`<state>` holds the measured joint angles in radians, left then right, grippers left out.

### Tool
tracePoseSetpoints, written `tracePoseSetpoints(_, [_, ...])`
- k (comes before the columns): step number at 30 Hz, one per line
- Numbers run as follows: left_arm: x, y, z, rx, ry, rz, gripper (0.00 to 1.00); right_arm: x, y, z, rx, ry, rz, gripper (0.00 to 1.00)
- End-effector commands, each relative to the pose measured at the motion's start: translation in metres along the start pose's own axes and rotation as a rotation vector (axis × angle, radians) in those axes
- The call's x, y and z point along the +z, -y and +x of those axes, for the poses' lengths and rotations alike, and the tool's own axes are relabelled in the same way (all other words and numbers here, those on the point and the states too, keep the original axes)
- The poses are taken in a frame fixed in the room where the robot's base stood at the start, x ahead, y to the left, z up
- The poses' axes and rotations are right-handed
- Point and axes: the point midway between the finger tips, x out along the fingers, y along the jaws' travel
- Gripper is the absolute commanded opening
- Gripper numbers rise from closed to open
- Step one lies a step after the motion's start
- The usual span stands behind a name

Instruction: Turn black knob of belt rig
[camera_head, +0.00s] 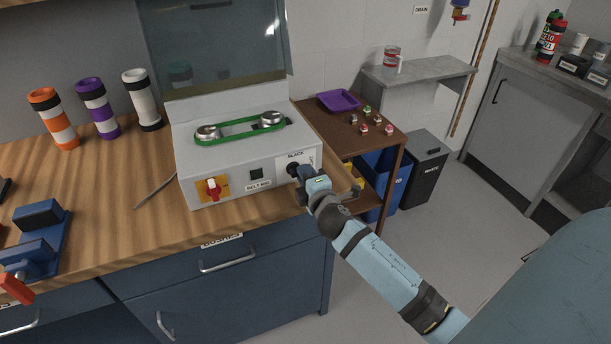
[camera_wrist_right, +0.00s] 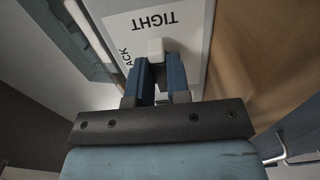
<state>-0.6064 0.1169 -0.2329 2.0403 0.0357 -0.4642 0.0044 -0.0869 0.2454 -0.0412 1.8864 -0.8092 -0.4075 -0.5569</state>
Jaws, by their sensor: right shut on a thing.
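The belt rig (camera_head: 222,165) is a light grey box on the wooden bench, with a green belt (camera_head: 240,136) looped round two metal pulleys on top. Its front has a red switch on a yellow plate (camera_head: 212,188) and a small dark square. The black knob (camera_head: 291,169) is at the front's right end, by a "BLACK" label. My right gripper (camera_head: 299,173) is at the knob, shut on it and covering most of it. In the right wrist view its blue fingers (camera_wrist_right: 156,77) meet a pale piece (camera_wrist_right: 156,47) at the panel marked "TIGHT". My left gripper is not in view.
Orange, purple and white banded cylinders (camera_head: 98,108) stand left of the rig. A blue vise-like fixture (camera_head: 36,235) is at the bench's left. A clear panel (camera_head: 215,50) rises behind the rig. A brown shelf (camera_head: 345,140) with a purple tray (camera_head: 338,101) stands to the right.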

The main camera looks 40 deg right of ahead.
Motion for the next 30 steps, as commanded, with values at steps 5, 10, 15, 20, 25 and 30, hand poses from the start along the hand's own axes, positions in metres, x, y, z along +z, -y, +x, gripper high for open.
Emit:
tracePoseSetpoints(5, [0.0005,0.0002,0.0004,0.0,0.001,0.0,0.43,0.0007,-0.0004,0.0003,0.001,0.001,0.019,0.0])
tracePoseSetpoints(10, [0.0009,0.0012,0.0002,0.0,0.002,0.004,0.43,0.0006,-0.0004,0.0003,0.001,0.001,0.022,0.0])
tracePoseSetpoints(15, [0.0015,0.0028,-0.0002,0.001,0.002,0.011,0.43,0.0006,-0.0004,0.0003,0.001,0.001,0.021,0.0])
tracePoseSetpoints(20, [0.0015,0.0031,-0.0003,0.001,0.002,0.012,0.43,0.0004,-0.0003,0.0002,0.001,0.001,0.02,0.43])
tracePoseSetpoints(25, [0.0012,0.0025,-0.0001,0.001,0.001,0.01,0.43,0.0002,0.0,0.0001,0.0,0.0,0.02,0.43])
tracePoseSetpoints(30, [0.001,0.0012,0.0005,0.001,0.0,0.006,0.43,-0.0001,0.0008,-0.005,-0.001,0.0,0.02,0.43])
